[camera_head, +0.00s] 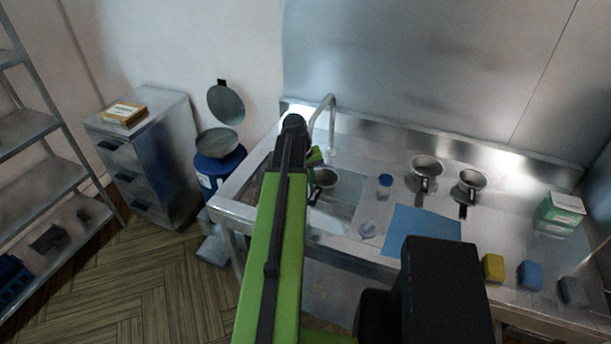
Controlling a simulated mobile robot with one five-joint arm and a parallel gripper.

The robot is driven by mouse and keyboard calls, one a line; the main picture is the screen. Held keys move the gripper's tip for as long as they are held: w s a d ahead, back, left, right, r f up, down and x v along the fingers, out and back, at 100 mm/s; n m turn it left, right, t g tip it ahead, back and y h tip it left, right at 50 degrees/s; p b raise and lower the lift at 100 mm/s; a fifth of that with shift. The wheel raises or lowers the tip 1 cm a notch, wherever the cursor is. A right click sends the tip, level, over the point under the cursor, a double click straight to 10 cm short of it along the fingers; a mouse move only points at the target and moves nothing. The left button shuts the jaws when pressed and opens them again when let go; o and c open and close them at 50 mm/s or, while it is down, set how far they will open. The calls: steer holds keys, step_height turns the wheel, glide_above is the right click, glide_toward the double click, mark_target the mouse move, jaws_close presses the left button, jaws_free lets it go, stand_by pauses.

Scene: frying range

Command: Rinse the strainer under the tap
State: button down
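A metal strainer (326,177), round and bowl-like, shows in the sink area just right of my arm, below the tap's spout. Its left side and part of its handle are hidden. The curved metal tap (331,112) rises at the back of the sink (347,190). I cannot make out any running water. My gripper (315,157) is mostly hidden behind my green arm; only a small green part shows, close above the strainer. I cannot see its fingertips or whether they hold the strainer.
Two similar dark-handled vessels (426,168) (471,181) stand on the counter to the right. A blue mat (420,229), a blue-capped container (385,182), yellow (493,267), blue (530,274) and grey blocks (574,291), and a green-white box (560,211) are there too. A blue bin (220,168) stands left.

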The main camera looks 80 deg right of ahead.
mark_target(322, 187)
steer(key=s+a+r+p, duration=0.1)
steer(key=s+r+p, duration=0.1)
steer(key=s+a+r+p, duration=0.1)
steer(key=a+r+p, duration=0.1)
steer(key=shift+s+a, duration=0.1)
steer(key=shift+s, duration=0.35)
